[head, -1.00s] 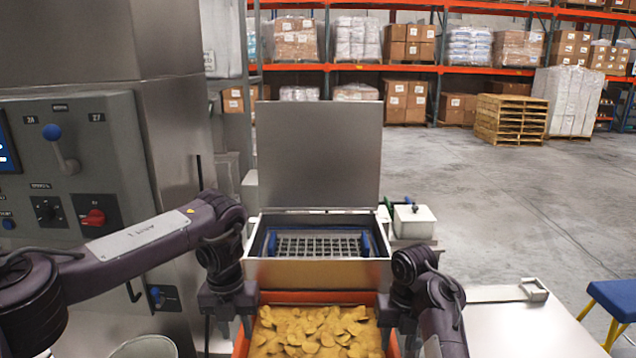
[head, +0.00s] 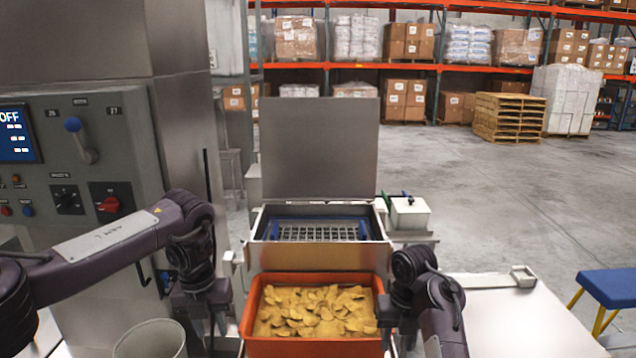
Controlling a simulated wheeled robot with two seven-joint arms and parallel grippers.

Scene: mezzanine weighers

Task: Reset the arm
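My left gripper (head: 211,318) points down just left of an orange crate (head: 315,347) full of yellow chips (head: 315,311). It looks apart from the crate's left wall and holds nothing that I can see. Its finger gap is too dark and small to judge. My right gripper (head: 392,338) hangs at the crate's right edge. Its fingers are mostly hidden by its own arm, and I cannot tell if it touches the crate. The crate stands level in front of an open steel box with a raised lid (head: 319,150) and a blue-edged grid (head: 318,232) inside.
A control panel (head: 85,160) with a lever and red switch stands left; its screen reads OFF. A grey bin (head: 150,342) is below it. A white container (head: 411,214) sits right of the steel box.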

